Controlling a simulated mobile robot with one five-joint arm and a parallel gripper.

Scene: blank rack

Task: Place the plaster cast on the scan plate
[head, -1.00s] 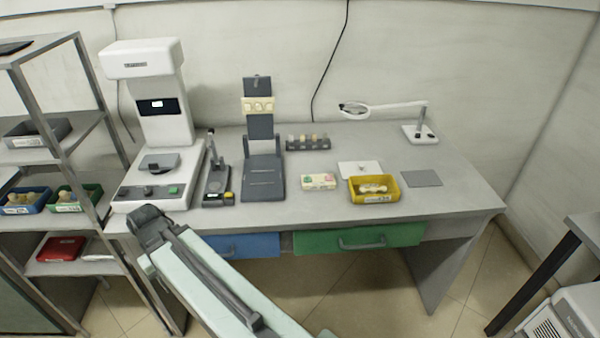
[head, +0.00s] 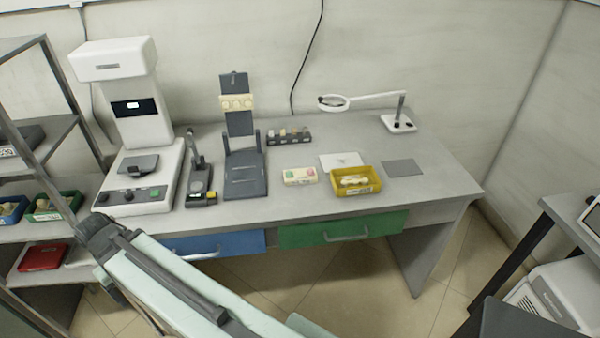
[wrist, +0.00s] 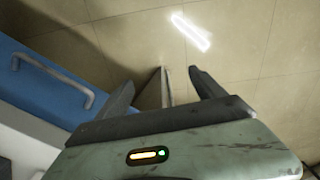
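A cream plaster cast (head: 354,180) lies in a yellow tray (head: 340,191) on the bench, right of centre. The scan plate looks to be the small dark plate (head: 138,163) on the white scanner (head: 122,202) at the bench's left end; nothing shows on it. My gripper (wrist: 163,90) is open and empty in the wrist view, its fingers apart over the tiled floor, near the blue drawer. It is far from the cast, and I cannot make it out in the head view.
Similar pale pieces sit in blue (head: 12,213) and green (head: 52,213) bins on the left shelf. A dark articulator stand (head: 246,180), a small rack (head: 289,138), and a magnifier lamp (head: 398,124) stand on the bench. A grey mat (head: 403,168) lies bare. A dark-framed table (head: 570,215) stands right.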

